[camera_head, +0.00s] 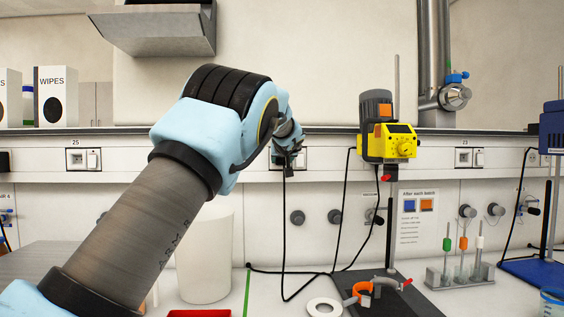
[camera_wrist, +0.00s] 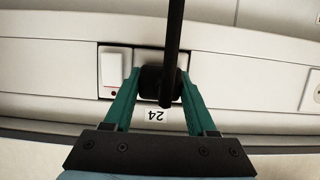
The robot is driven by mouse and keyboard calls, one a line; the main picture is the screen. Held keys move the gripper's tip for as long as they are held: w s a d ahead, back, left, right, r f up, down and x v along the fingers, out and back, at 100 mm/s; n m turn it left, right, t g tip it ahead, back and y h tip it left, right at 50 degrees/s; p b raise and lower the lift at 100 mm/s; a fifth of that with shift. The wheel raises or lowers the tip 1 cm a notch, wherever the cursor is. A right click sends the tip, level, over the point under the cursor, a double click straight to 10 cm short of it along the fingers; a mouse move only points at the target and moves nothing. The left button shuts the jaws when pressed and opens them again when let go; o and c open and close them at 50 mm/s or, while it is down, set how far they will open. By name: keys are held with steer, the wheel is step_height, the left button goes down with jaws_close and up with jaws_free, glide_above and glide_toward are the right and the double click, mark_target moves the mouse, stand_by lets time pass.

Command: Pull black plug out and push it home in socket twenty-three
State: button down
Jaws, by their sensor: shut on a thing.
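My gripper (camera_head: 288,156) is at the wall panel in the middle of the head view. In the wrist view its two green fingers (camera_wrist: 161,82) are shut on the black plug (camera_wrist: 154,82). The plug is at socket 24, whose upside-down label (camera_wrist: 154,114) and white switch (camera_wrist: 113,68) show beside it. How deep the plug sits is hidden. A black cord (camera_wrist: 175,30) runs from the plug. Socket twenty-three (camera_head: 465,157) is on the same panel to the right in the head view, with no plug visible in it.
A yellow overhead stirrer (camera_head: 391,143) on a stand is between my gripper and socket twenty-three. Black cords (camera_head: 337,220) hang below the panel. Socket 25 (camera_head: 83,159) is at left.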

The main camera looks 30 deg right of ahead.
steer(key=shift+s, duration=0.1)
stand_by(0.3)
steer(key=shift+s+a+f+b, duration=0.1)
steer(key=shift+s+a+b, duration=0.15)
steer(key=shift+b, duration=0.45)
steer(key=shift+s+a+b, duration=0.25)
steer(key=shift+s+b, duration=0.4)
steer(key=shift+b, duration=0.3)
steer(key=shift+s+a+b, duration=0.15)
steer(key=shift+s+b, duration=0.15)
steer(key=shift+b, duration=0.2)
steer(key=shift+s+a, duration=0.1)
steer(key=shift+s, duration=0.1)
